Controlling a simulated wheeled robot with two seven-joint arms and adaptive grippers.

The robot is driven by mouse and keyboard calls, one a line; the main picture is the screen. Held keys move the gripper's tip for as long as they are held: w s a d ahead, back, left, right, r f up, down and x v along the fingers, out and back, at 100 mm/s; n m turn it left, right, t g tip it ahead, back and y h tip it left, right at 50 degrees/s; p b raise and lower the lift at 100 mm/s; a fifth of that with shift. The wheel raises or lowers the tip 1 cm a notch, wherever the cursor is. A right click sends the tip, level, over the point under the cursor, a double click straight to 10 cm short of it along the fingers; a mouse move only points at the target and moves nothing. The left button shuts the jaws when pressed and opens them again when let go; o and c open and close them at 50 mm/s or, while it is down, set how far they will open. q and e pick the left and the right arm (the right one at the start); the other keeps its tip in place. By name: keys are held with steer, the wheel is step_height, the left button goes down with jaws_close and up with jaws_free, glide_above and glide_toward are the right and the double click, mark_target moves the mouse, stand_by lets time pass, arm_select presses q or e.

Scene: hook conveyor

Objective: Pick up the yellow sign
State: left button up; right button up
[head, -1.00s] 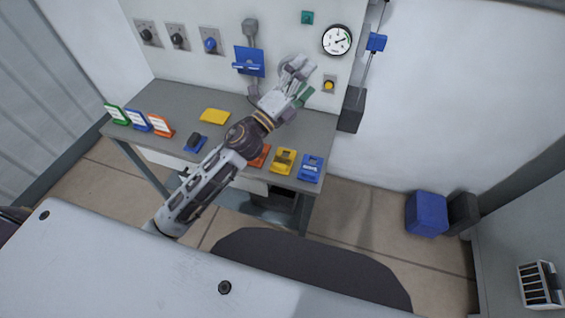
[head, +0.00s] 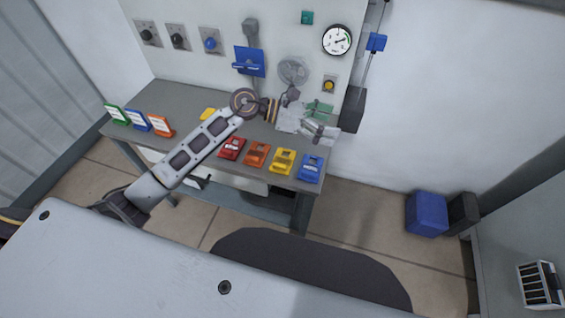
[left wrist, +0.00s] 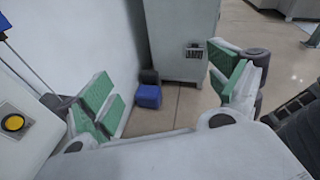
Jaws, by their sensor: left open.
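A yellow sign (head: 208,113) lies flat on the workbench near its back, behind the standing signs' row. My left forearm and elbow joint cover much of it, so only a left part shows. My left gripper (head: 322,121) is at the bench's right end, well to the right of the sign and apart from it. Its green-padded fingers are spread and empty; in the left wrist view the gripper (left wrist: 167,95) shows nothing between them but distant floor and wall. The sign is not in the left wrist view. My right gripper is not seen.
Green (head: 116,115), blue (head: 137,120) and orange (head: 161,126) signs stand at the bench's left. Red (head: 232,148), orange (head: 257,153), yellow (head: 282,161) and blue (head: 310,168) blocks line the front edge. A panel with knobs and a gauge (head: 337,40) rises behind.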

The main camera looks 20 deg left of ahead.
arm_select(q)
steer(key=a+f+m+g+y, duration=0.1)
steer(key=a+f+m+y, duration=0.1)
steer(key=a+f+y, duration=0.3)
steer(key=w+a+f+m+g+y, duration=0.1)
steer(key=a+f+y, duration=0.4)
steer(key=a, duration=0.7)
steer(key=shift+w+a+m+g+y, duration=0.3)
steer(key=shift+m+g, duration=0.4)
steer(key=shift+m, duration=0.3)
steer(key=shift+d+f, duration=0.1)
steer(key=shift+f, duration=0.05)
glide_above(283, 159)
steer(key=s+a, duration=0.1)
steer(key=s, duration=0.1)
step_height(283, 159, down, 7)
steer(key=shift+a+r+p, duration=0.1)
steer(key=shift+r+p, duration=0.1)
steer(key=shift+p, duration=0.25)
steer(key=shift+d+f, duration=0.25)
steer(key=shift+f, duration=0.4)
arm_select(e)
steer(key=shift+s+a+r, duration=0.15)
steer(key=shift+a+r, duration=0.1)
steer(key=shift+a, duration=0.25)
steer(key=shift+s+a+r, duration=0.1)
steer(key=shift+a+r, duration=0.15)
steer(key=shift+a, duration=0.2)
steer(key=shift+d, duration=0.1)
